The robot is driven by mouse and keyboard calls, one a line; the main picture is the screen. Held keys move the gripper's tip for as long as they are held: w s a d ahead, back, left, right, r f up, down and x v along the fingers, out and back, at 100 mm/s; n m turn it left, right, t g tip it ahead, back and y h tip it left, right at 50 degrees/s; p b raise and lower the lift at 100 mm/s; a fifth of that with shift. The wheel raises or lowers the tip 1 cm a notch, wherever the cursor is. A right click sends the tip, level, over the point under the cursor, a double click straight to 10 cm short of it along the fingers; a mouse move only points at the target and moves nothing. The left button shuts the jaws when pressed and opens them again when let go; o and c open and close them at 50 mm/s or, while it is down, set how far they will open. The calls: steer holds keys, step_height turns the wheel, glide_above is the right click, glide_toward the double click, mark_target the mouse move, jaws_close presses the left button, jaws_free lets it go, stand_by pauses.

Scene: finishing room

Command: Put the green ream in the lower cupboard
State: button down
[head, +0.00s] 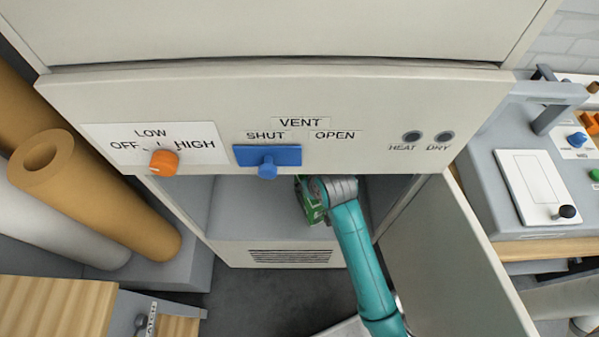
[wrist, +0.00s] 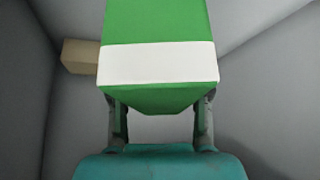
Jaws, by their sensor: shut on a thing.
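The green ream (wrist: 158,22), with a white band across it, is held between the two fingers of my gripper (wrist: 158,112) in the wrist view. In the head view the ream (head: 309,203) shows as a small green patch inside the lower cupboard (head: 245,222), with my gripper (head: 318,187) beside it and my teal arm reaching in. The cupboard door (head: 445,250) stands open to the right. Most of the ream is hidden in the head view by the arm and the panel above. I cannot tell whether it touches the cupboard floor.
In the wrist view a tan block (wrist: 80,57) is at the left inside the cupboard. A control panel with an orange knob (head: 163,162) and a blue slider (head: 267,158) hangs above the opening. Brown rolls (head: 110,190) stand left; a grey machine (head: 520,165) is right.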

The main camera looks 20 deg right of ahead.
steer(key=w+f, duration=0.3)
steer(key=w, duration=0.3)
steer(key=shift+f, duration=0.2)
steer(key=shift+a+f, duration=0.1)
steer(key=shift+f, duration=0.5)
steer(key=c, duration=0.6)
jaws_free()
steer(key=shift+o, duration=0.2)
